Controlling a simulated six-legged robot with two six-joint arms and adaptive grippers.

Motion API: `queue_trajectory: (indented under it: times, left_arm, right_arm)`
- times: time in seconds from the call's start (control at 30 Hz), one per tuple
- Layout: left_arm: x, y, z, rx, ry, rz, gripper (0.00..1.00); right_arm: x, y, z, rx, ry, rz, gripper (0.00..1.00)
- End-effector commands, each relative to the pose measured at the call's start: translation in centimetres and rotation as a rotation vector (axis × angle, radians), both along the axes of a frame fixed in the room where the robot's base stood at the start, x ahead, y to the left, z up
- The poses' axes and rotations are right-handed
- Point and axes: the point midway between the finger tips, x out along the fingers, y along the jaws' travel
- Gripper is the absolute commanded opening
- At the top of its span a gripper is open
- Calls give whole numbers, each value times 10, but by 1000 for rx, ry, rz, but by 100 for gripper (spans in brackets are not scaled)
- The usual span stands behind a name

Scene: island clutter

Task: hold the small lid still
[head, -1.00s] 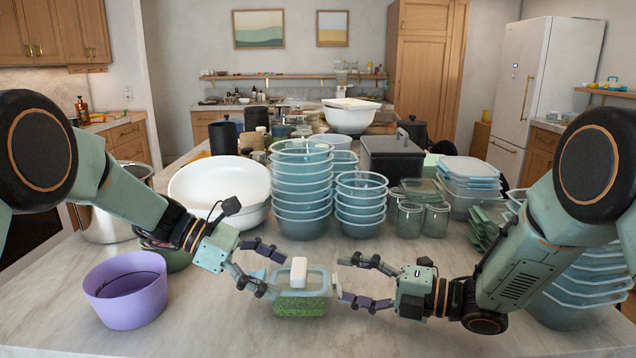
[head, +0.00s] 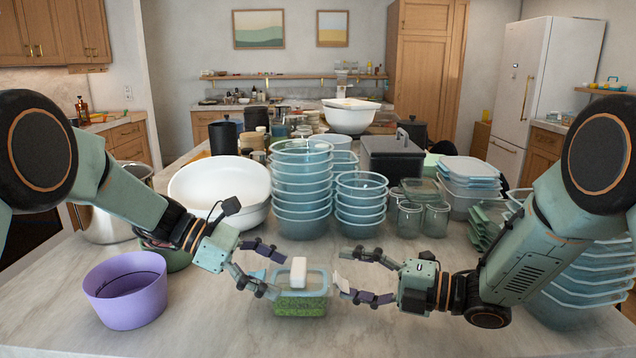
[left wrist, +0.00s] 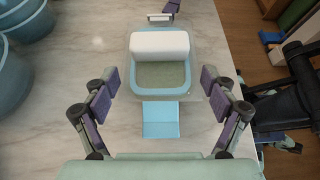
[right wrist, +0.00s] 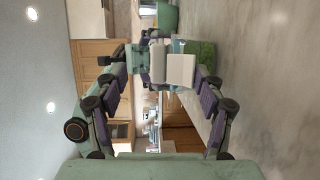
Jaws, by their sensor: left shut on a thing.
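The small clear container (head: 300,306) with green contents stands on the counter. Its small blue-rimmed lid (head: 316,283) is on top and carries a white block (head: 298,271). A light blue flap (left wrist: 160,120) sticks out towards my left gripper (head: 279,276); a whitish flap (right wrist: 181,70) shows on the right gripper's side. My left gripper has one finger on each side of the lid's left end and is shut on it; in the left wrist view the exact contact is hard to see. My right gripper (head: 342,270) is open at the right end, the whitish flap between its fingers.
A purple bowl (head: 125,295) stands at the left front. Stacked blue bowls (head: 302,205), a white bowl (head: 220,185) and glass jars (head: 436,218) crowd the area behind. Stacked blue containers (head: 580,290) stand at the right.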

Motion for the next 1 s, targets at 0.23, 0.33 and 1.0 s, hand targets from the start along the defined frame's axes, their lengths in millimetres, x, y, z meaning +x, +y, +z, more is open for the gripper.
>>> queue_trajectory:
  times: [0.23, 0.33, 1.0]
  left_arm:
    - [-2, 0, -6, 8, 8, -2, 22]
    - [-2, 0, -6, 8, 8, -2, 22]
    - [-2, 0, -6, 7, 8, -2, 22]
  right_arm:
    - [0, -1, 4, 0, 0, 0, 68]
    - [0, -1, 6, 0, 0, -1, 68]
    - [0, -3, 17, -1, 0, -1, 68]
